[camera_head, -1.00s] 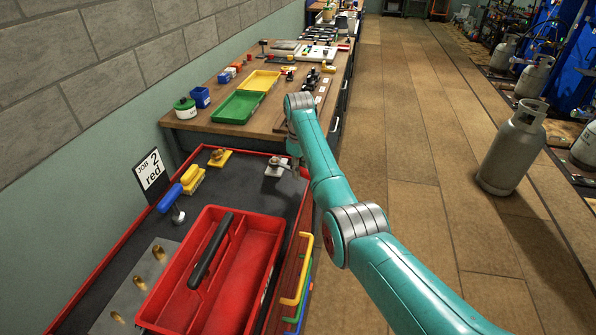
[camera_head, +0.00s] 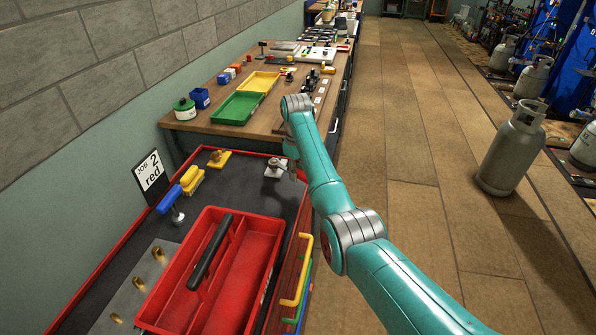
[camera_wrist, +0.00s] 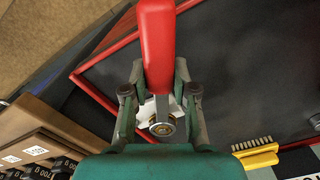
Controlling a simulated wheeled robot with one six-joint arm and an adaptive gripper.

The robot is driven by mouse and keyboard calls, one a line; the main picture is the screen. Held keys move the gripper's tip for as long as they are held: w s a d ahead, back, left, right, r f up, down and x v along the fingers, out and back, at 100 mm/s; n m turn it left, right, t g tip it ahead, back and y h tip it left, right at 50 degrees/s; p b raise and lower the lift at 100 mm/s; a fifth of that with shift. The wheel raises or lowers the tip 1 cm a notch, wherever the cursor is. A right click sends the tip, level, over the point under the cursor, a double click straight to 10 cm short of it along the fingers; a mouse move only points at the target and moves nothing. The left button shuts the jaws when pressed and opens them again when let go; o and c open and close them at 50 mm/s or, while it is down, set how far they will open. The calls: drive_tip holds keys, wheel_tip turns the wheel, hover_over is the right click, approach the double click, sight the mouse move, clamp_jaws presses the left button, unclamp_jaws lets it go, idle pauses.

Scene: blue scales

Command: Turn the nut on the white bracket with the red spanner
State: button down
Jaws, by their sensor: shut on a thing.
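The red spanner (camera_wrist: 157,45) is in the wrist view, its red handle pointing up the picture and its grey end pointing down. My gripper (camera_wrist: 158,93) is shut on it. The spanner's grey end is at the brassy nut (camera_wrist: 162,129); I cannot tell whether the jaw is fully seated around it. The white bracket (camera_wrist: 147,112) is behind the nut, partly hidden by the spanner and fingers. In the head view the white bracket (camera_head: 274,169) stands near the far right corner of the dark tray top, and my arm hides most of the spanner there.
A red tote (camera_head: 247,265) fills the near part of the red-rimmed top. A workbench (camera_head: 245,131) with trays lies beyond.

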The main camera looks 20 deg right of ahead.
drive_tip(key=shift+r, duration=2.95)
